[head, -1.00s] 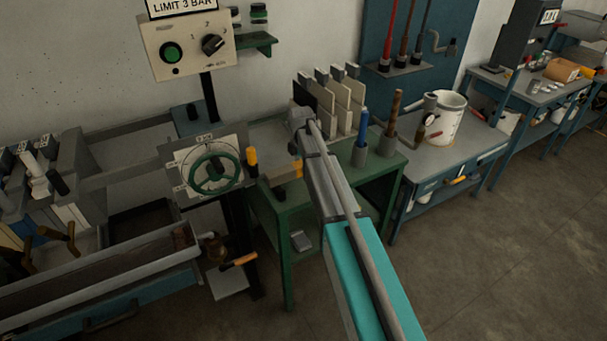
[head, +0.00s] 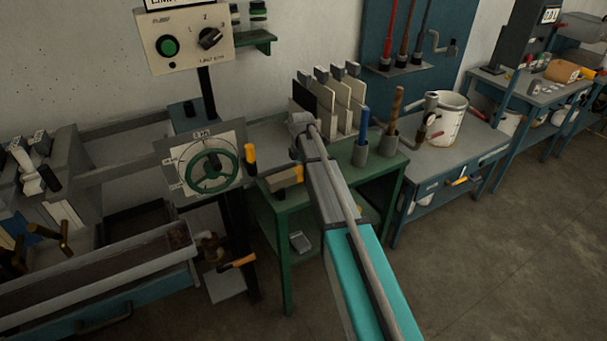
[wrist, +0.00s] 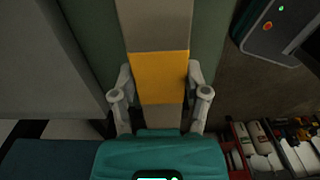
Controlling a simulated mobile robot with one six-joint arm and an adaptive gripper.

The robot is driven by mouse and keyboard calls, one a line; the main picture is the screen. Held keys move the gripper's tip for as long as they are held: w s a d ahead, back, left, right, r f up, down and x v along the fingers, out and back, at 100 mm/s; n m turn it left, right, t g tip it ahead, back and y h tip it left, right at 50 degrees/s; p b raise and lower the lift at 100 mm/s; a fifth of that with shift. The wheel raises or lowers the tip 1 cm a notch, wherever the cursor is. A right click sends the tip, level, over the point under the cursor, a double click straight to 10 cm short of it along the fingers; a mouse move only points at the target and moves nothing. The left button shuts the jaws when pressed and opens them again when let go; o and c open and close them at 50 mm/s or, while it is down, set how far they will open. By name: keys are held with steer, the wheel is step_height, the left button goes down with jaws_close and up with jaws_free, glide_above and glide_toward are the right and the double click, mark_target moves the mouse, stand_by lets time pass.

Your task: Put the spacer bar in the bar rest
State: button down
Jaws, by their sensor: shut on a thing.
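The spacer bar (wrist: 155,24) is grey with a yellow-orange band and runs up the middle of the wrist view. My gripper (wrist: 160,80) is shut on it, with one finger on each side at the yellow band. In the head view, a pale bar piece with a yellow part (head: 284,178) shows just left of my arm over the green bench; it looks like the same bar. My fingers are hidden behind my arm there. I cannot pick out the bar rest with certainty in either view.
The green bench (head: 268,222) holds a rack of upright plates (head: 342,108) and cups with blue and brown handles. A handwheel panel (head: 212,172) stands at its left. A blue bench (head: 440,155) carries a white bucket. Floor at lower right is clear.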

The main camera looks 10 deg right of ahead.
mark_target(302, 169)
steer(key=shift+f, duration=0.2)
stand_by(0.3)
steer(key=shift+c, duration=0.4)
jaws_free()
steer(key=shift+r, duration=0.2)
step_height(302, 169, up, 12)
steer(key=p, duration=1.2)
steer(key=shift+f, duration=0.1)
stand_by(0.4)
